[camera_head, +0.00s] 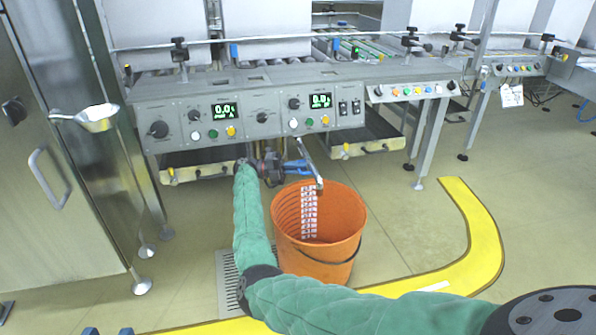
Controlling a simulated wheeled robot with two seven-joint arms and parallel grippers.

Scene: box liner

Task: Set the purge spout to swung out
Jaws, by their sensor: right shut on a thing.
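The purge spout (311,165) is a thin metal pipe under the control panel. It slants down and to the right, and its lower end is over the rim area of an orange bucket (315,262). My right arm, in a green sleeve, reaches up from the lower right. My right gripper (298,167), with blue fingers, is shut on the spout's side below the panel. The exact contact is small and partly hidden. Two blue tips of my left gripper (108,331) show apart at the bottom left edge; the rest is out of view.
The control panel (280,118) has knobs, buttons and two green displays. The bucket stands on the floor, with a floor grate (229,285) to its left and a yellow floor line (478,235) curving around on the right. A steel cabinet (55,200) stands at left with a scoop (97,117) beside it.

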